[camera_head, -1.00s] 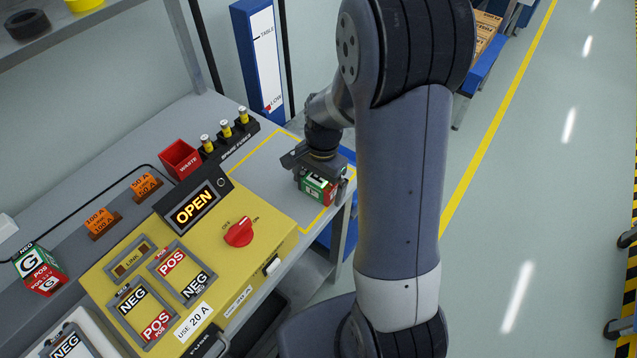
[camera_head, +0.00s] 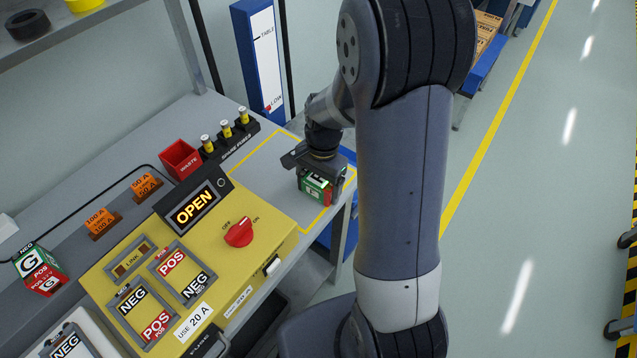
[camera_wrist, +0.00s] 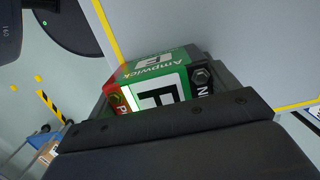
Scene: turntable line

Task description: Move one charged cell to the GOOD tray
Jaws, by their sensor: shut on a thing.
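A green and red cell (camera_head: 316,189) with a white label is in my gripper (camera_head: 318,178), at the yellow-outlined area near the bench's right end. In the wrist view the same cell (camera_wrist: 155,85) shows "Ampwick", a large letter E or F partly hidden, and red and black ends between the jaws (camera_wrist: 160,110). I cannot tell whether its base touches the bench. Another cell, green and red with a "G" label (camera_head: 40,268), stands at the far left. No GOOD tray can be made out.
A yellow panel (camera_head: 215,245) reads "OPEN", with a red switch and POS/NEG cradles. A red waste bin (camera_head: 180,159) and spare fuses (camera_head: 226,131) stand behind it. The yellow-outlined area (camera_head: 262,168) is bare to the gripper's left. A blue level post (camera_head: 262,55) stands behind.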

